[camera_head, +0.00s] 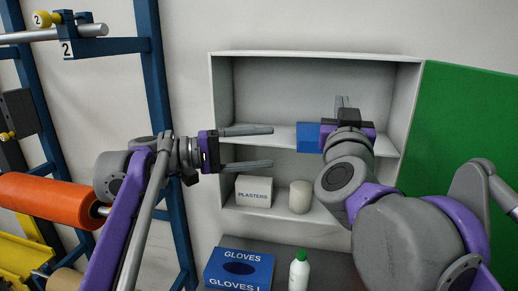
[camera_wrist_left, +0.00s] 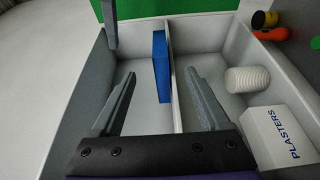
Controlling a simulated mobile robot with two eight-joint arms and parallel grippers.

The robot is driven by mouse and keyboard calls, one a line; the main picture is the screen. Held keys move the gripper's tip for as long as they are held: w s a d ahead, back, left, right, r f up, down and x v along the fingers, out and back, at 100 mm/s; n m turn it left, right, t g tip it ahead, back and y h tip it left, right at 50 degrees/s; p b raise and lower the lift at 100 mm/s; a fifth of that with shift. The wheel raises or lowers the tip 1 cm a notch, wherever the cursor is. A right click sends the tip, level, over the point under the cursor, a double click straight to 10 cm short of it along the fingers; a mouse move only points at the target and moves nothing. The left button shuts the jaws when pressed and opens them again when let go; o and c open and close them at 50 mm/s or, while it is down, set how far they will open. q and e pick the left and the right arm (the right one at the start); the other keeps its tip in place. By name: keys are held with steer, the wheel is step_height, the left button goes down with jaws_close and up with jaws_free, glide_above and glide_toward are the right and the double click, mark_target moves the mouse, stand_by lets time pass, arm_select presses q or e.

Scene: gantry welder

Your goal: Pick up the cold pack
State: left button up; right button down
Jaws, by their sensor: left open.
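A blue block, which looks like the cold pack (camera_head: 307,136), stands on the middle shelf board of the wall cabinet, partly hidden by my right gripper. It also shows in the left wrist view (camera_wrist_left: 161,65), upright against the grey board, beyond my fingertips and between them in the picture. My left gripper (camera_head: 272,147) is open and empty, left of the pack and pointing at the cabinet. In the left wrist view its fingers (camera_wrist_left: 160,76) are spread apart. My right gripper (camera_head: 342,101) is in front of the shelf, just right of the pack; its jaw opening is unclear.
The lower compartment holds a white plasters box (camera_head: 253,191) and a white roll (camera_head: 300,197). Below are a blue gloves box (camera_head: 239,270) and a white bottle with a green cap (camera_head: 299,272). A blue rack post (camera_head: 158,85) stands left. A green panel (camera_head: 465,120) is right.

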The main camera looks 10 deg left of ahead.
mark_target(315, 145)
arm_select(q)
steer(key=shift+d, duration=0.15)
steer(key=x, duration=1.1)
steer(key=shift+w+d, duration=0.15)
steer(key=shift+d, duration=0.2)
jaws_close()
arm_select(e)
steer(key=shift+r, duration=0.6)
